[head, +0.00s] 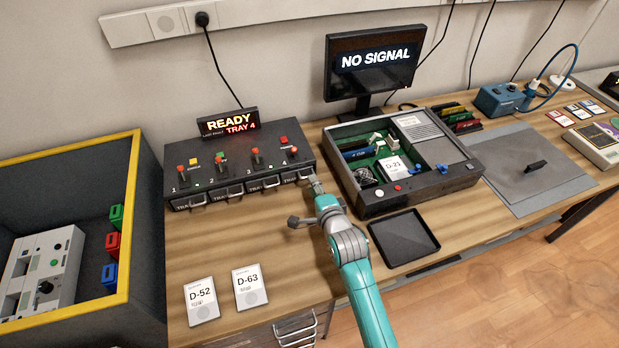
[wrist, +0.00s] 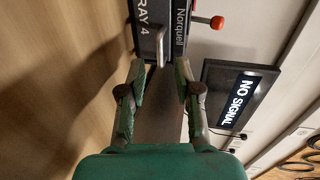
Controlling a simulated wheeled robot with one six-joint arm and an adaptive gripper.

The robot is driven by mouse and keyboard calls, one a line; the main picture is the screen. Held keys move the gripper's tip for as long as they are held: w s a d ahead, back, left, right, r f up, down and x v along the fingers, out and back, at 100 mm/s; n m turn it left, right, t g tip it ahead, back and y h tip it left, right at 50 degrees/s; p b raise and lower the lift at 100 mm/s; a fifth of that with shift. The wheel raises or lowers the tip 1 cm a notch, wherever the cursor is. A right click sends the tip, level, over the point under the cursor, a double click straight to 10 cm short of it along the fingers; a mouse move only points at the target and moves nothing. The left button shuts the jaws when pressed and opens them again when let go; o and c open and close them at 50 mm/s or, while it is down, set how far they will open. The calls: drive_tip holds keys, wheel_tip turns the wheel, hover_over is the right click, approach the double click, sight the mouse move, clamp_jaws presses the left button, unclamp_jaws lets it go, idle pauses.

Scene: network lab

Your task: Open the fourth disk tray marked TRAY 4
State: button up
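The dark drive unit (head: 240,180) has several numbered trays along its front. TRAY 4 (head: 290,178) is the rightmost and looks shut. In the wrist view its label (wrist: 143,14) shows sideways, with a metal handle (wrist: 160,45) standing out from the front. My gripper (head: 316,184) is at the unit's right front corner, partly covering the tray 4 handle area in the head view. In the wrist view my gripper (wrist: 160,65) is open, one fingertip on each side of the handle's near end, with gaps visible. Nothing is held.
A sign (head: 228,122) reads READY TRAY 4. A red-topped lever (head: 293,153) stands above tray 4. An open grey case (head: 420,195) is close at right, with a black tray (head: 404,238) before it. Cards (head: 202,300) lie front left. Wood before the unit is clear.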

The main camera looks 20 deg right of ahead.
drive_tip(key=shift+x, duration=2.15)
clamp_jaws()
